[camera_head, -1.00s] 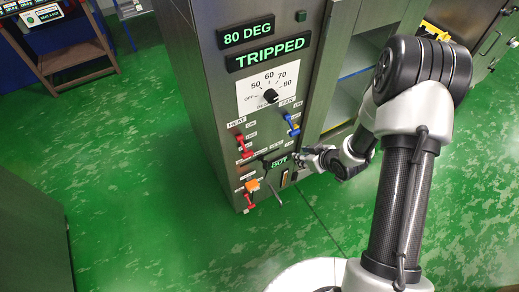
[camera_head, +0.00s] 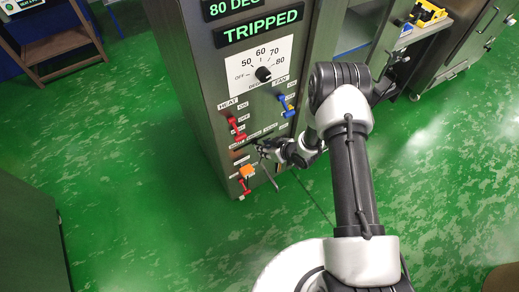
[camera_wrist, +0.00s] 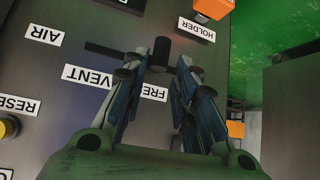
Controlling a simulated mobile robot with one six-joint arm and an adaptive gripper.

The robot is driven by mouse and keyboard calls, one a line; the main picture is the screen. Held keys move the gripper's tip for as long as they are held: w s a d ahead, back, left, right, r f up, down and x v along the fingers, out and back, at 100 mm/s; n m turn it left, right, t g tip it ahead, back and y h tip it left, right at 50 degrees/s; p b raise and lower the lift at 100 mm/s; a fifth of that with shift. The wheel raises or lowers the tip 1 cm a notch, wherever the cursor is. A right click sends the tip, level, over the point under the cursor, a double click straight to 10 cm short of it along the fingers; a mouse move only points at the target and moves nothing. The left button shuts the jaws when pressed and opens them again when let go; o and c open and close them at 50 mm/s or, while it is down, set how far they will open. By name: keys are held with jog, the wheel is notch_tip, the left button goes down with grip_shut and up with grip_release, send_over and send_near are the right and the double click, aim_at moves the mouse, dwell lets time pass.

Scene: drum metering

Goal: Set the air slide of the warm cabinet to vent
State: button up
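The warm cabinet (camera_head: 211,124) stands at centre left in the head view, its display reading TRIPPED. My gripper (camera_head: 264,152) is at the lower part of its front panel and hides some of it. In the wrist view the panel is upside down, with AIR (camera_wrist: 44,35), VENT (camera_wrist: 88,76) and a partly covered FRE... label (camera_wrist: 153,92). A black slide knob (camera_wrist: 161,53) stands near the FRE... end, away from VENT. My gripper (camera_wrist: 160,68) is open, its fingers on either side of the knob; contact is unclear.
The panel also has a dial (camera_head: 263,74), a red heat switch (camera_head: 236,127), a blue fan switch (camera_head: 287,104) and an orange block (camera_head: 247,171). An orange piece at HOLDER (camera_wrist: 212,9) is close to my right finger in the wrist view. Green floor is clear left of the cabinet.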

jog(key=b+x, duration=0.1)
jog(key=x, duration=0.4)
jog(key=shift+f, duration=0.1)
jog(key=shift+c, duration=0.5)
grip_shut()
